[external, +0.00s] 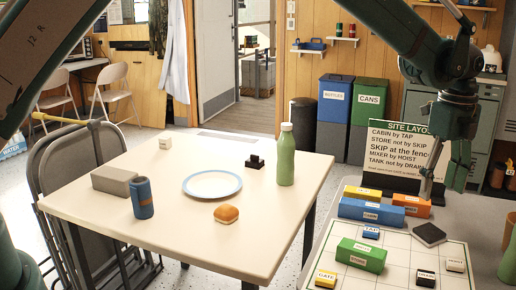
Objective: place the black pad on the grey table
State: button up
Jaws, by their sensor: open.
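The black pad (429,234) is a small dark square lying flat on the pale gridded board at the right, beside the blue and orange blocks. My gripper (432,188) hangs pointing down above the pad, apart from it, open and with nothing seen between its fingers.
The gridded board (400,262) holds several labelled blocks, including a green one (361,255) and a blue one (371,212). A site layout sign (410,145) stands behind it. Folded chairs (75,160) lean at the left.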

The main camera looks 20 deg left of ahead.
dwell(0.5)
jog(key=a+r+n+t, duration=0.1)
jog(key=a+r+n, duration=0.3)
jog(key=a+r, duration=0.7)
jog(key=a+r+n+t+h, duration=0.1)
jog(key=a+r+n, duration=0.35)
jog(key=a, duration=1.25)
jog(key=a+r+n+t, duration=0.1)
jog(key=a+r+n, duration=0.3)
jog(key=a+r, duration=0.75)
jog(key=s+a+n+t, duration=0.1)
jog(key=s+a+n, duration=0.2)
jog(key=s+a, duration=0.5)
jog(key=s+a+n+t, duration=0.1)
jog(key=s+a+n, duration=0.3)
jog(key=a, duration=0.8)
jog(key=s+a+f+n+t, duration=0.1)
jog(key=s+a+f+n, duration=0.2)
jog(key=s+a, duration=0.3)
jog(key=s+a+f+n+t+y, duration=0.1)
jog(key=s+a+f+n, duration=0.1)
jog(key=s+a+n, duration=0.2)
jog(key=s+a, duration=0.3)
jog(key=s, duration=0.1)
jog(key=shift+a+f, duration=0.25)
jog(key=shift+f, duration=0.15)
